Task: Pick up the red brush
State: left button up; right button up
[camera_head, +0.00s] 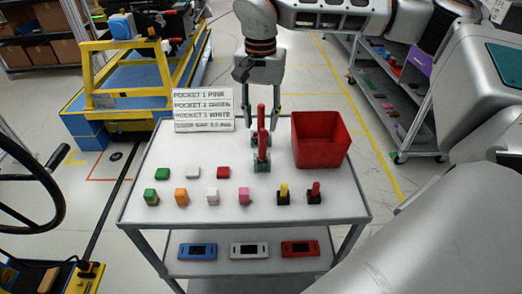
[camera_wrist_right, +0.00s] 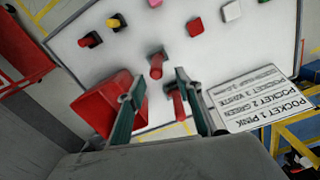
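Two red-handled pieces with grey bases stand upright at the back middle of the white table. The rear red handle (camera_head: 261,117) is between the fingers of my right gripper (camera_head: 262,112), which comes down from above and is open. The front red handle (camera_head: 262,146) stands just in front. In the right wrist view, the open fingers (camera_wrist_right: 158,100) are apart, with one red handle (camera_wrist_right: 178,103) between them, closer to the right finger; the other red handle (camera_wrist_right: 156,65) is beyond. A smaller red-topped piece with a black base (camera_head: 314,192) stands front right. I cannot tell which is the brush.
A red bin (camera_head: 321,140) stands close to the right of the handles. A white sign (camera_head: 203,110) stands at the back left. Several coloured blocks and a yellow-topped piece (camera_head: 284,193) are nearer the front.

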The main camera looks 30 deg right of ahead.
aim_at(263, 129)
jog(key=f, duration=0.5)
jog(key=shift+s+f, duration=0.1)
jog(key=shift+s, duration=0.3)
jog(key=shift+f, duration=0.55)
grip_shut()
